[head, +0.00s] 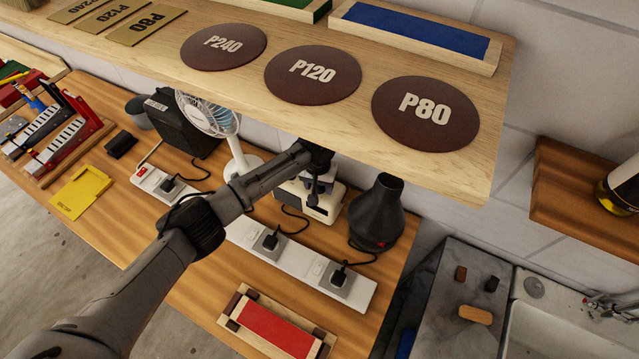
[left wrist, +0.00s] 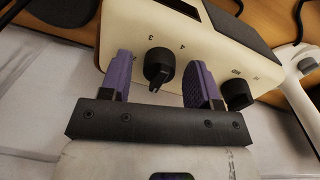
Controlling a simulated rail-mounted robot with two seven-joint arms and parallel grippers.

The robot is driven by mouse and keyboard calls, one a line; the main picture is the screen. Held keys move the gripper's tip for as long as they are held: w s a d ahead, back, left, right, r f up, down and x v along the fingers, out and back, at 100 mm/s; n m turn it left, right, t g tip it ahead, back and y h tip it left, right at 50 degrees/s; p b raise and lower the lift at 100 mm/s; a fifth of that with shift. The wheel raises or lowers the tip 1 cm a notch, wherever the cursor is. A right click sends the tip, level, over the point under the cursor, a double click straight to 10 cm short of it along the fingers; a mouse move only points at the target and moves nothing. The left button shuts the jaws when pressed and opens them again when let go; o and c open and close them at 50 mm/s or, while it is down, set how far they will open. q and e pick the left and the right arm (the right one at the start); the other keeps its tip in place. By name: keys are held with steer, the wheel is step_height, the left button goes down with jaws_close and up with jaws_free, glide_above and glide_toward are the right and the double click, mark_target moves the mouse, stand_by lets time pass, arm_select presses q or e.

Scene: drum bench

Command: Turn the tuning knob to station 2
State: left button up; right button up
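The cream radio (head: 322,205) stands on the bench under the shelf, partly hidden by my left arm. In the left wrist view its front panel (left wrist: 215,58) shows a black tuning knob (left wrist: 158,67) with small station numbers around it. A 3 and a 4 are readable; the mark by the left finger is unclear. I cannot tell for sure which number the knob points at. My left gripper (left wrist: 160,62) is open, with one purple finger on each side of the knob and a gap on both sides. It also shows in the head view (head: 316,178). My right gripper is out of view.
A second black knob (left wrist: 237,94) sits right of the right finger. A wooden shelf (head: 490,150) with sanding discs overhangs the radio. A fan (head: 212,115), a dark vase-shaped object (head: 377,212) and a white power strip (head: 255,240) with plugs and cables are close by.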

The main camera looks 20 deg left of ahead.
arm_select(q)
steer(key=c, duration=0.9)
steer(key=shift+o, duration=0.2)
steer(key=shift+r+m+p, duration=0.1)
steer(key=shift+m+p, duration=0.5)
steer(key=shift+m, duration=0.6)
steer(key=m+p, duration=0.1)
steer(key=m, duration=0.7)
steer(key=shift+m, duration=0.3)
steer(key=shift+m+g, duration=0.3)
steer(key=shift+m, duration=1.3)
